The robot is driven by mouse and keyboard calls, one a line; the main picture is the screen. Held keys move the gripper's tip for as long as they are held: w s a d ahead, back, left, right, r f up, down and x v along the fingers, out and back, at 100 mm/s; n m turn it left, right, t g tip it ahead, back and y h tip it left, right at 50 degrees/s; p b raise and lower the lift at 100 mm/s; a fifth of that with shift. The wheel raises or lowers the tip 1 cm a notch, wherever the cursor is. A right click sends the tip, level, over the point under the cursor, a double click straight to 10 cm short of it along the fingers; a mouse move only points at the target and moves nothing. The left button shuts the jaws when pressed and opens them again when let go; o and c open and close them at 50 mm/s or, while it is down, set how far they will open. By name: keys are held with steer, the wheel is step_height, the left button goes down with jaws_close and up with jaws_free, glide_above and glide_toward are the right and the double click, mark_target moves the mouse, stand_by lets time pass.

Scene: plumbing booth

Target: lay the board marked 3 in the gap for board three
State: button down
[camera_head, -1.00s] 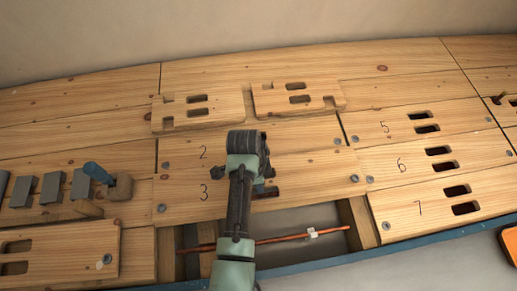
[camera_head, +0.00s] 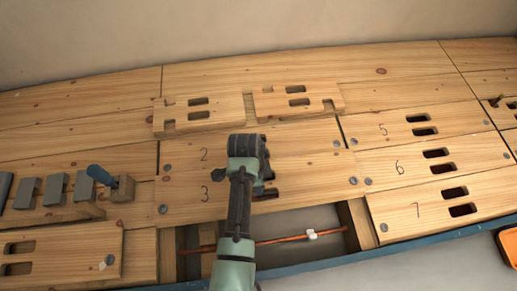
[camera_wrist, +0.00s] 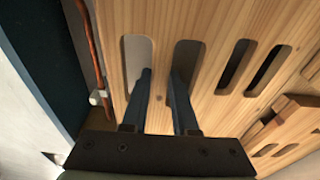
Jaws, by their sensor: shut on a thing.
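The board marked 3 (camera_head: 300,191) lies in the row just in front of the board marked 2 (camera_head: 300,142), edge along edge, and looks level with it. Its left end with the number 3 shows clear of my arm. My gripper (camera_head: 264,185) is over its middle, and my wrist hides most of its slots in the head view. In the wrist view my two fingers (camera_wrist: 161,76) reach into the two slots of board 3 (camera_wrist: 160,45) and are shut on the strip of wood between them. I cannot tell whether the board rests fully on its supports.
In front of board 3 is an open bay with a copper pipe (camera_head: 285,239) and a white clip (camera_head: 312,234). Boards 5, 6 and 7 (camera_head: 400,212) lie at right. Two notched boards (camera_head: 225,117) lie behind. A blue-handled tool (camera_head: 101,175) and grey blocks stand at left.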

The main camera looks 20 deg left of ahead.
steer(key=shift+w+f, duration=0.1)
steer(key=shift+f, duration=0.2)
stand_by(0.4)
steer(key=shift+f+b, duration=0.35)
steer(key=shift+b, duration=0.05)
steer(key=shift+f, duration=0.35)
steer(key=shift+f+b, duration=0.35)
steer(key=shift+b, duration=0.05)
steer(key=shift+f, duration=0.4)
stand_by(0.6)
steer(key=c, duration=0.7)
jaws_free()
steer(key=shift+o, duration=0.5)
